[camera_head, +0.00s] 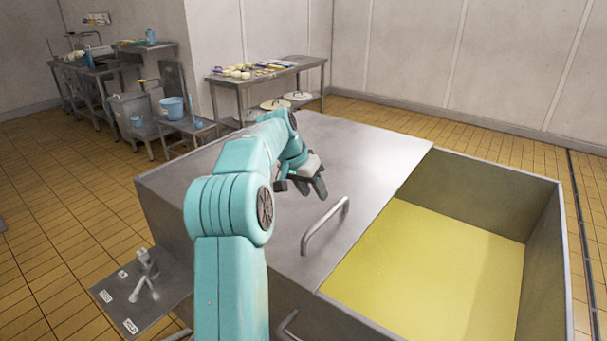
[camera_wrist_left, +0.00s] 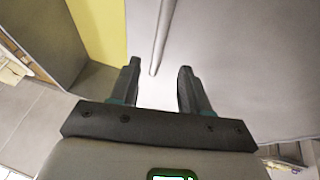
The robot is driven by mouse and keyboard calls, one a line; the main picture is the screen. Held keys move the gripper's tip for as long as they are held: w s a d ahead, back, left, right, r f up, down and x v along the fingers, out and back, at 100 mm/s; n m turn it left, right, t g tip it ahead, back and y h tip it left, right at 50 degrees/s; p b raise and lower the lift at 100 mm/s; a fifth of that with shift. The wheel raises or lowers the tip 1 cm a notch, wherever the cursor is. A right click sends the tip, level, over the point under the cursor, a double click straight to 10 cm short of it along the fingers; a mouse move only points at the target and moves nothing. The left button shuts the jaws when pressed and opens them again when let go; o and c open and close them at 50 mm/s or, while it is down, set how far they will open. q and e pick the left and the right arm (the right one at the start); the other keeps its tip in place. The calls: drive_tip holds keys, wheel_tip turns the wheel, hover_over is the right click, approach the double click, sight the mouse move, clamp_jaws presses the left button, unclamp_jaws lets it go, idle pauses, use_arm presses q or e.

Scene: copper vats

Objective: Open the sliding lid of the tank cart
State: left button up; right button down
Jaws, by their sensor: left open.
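The tank cart (camera_head: 540,255) is a large steel tank in the head view. Its flat metal lid (camera_head: 370,160) covers the left part, and the right part is uncovered, showing yellow liquid (camera_head: 430,270). A bent bar handle (camera_head: 325,226) stands on the lid near its right edge. My left gripper (camera_head: 312,188) is above the lid, behind the handle, open and empty. In the left wrist view its two fingers (camera_wrist_left: 158,85) are apart, with the end of the handle bar (camera_wrist_left: 164,35) appearing between their tips. I cannot tell if they touch it. My right gripper is not in view.
A small side plate with levers (camera_head: 145,285) sticks out at the tank's left. A steel table (camera_head: 265,77) with small items stands behind, with white-lidded tubs below. Trolleys and a blue bucket (camera_head: 173,107) are at the back left. The tiled floor at left is clear.

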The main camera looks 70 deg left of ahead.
use_arm(q)
drive_tip(key=v, duration=0.7)
drive_tip(key=shift+a+r, duration=0.1)
idle(0.4)
